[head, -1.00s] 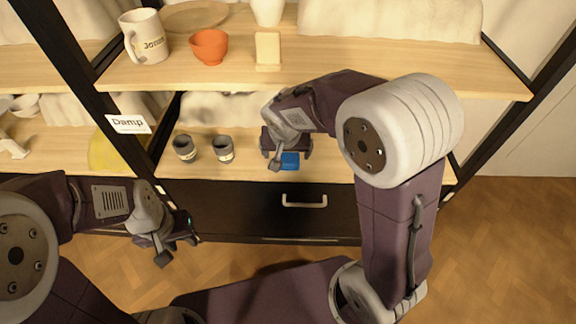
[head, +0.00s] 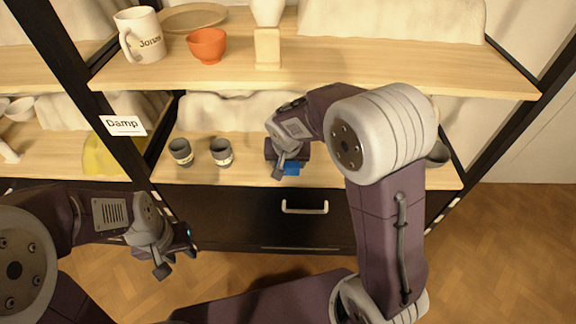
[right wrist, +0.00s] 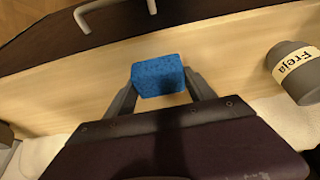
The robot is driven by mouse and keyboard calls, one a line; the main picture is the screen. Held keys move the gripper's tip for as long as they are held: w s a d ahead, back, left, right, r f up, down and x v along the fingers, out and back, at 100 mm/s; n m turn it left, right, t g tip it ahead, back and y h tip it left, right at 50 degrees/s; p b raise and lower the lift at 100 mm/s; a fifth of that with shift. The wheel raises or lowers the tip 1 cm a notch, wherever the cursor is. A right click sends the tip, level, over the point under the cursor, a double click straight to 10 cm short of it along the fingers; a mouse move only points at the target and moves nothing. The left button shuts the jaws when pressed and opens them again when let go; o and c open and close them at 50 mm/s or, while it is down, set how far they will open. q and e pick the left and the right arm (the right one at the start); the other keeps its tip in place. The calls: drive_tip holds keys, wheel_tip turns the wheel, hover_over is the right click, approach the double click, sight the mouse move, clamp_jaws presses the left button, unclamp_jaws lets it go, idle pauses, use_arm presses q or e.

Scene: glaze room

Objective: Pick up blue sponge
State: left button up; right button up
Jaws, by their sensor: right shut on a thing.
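The blue sponge (right wrist: 158,76) sits between the two fingers of my right gripper (right wrist: 160,88) in the right wrist view, and the fingers touch its sides. In the head view the sponge (head: 291,168) shows as a small blue patch under my right gripper (head: 284,165), over the lower shelf. My right gripper is shut on it. I cannot tell whether the sponge is clear of the shelf. My left gripper (head: 168,263) is in front of the dark drawer at the left, away from the sponge. Its fingertips are too small to judge.
Two grey cups (head: 221,151) stand left of the sponge on the lower shelf (head: 250,175). A labelled grey cup (right wrist: 294,72) shows in the right wrist view. The upper shelf (head: 400,65) lies above, with a drawer handle (head: 304,207) below.

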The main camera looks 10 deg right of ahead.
sight(287, 163)
drive_tip(key=r+p, duration=0.1)
drive_tip(key=r, duration=0.1)
drive_tip(key=r+p, duration=0.2)
drive_tip(key=r, duration=0.1)
drive_tip(key=shift+s+a, duration=0.15)
drive_tip(key=shift+s, duration=0.05)
drive_tip(key=s+a+r+p, duration=0.2)
drive_tip(key=s+a+r, duration=0.3)
drive_tip(key=s, duration=0.5)
drive_tip(key=shift+r+p, duration=0.3)
drive_tip(key=shift+r, duration=0.2)
drive_tip(key=shift+a, duration=0.1)
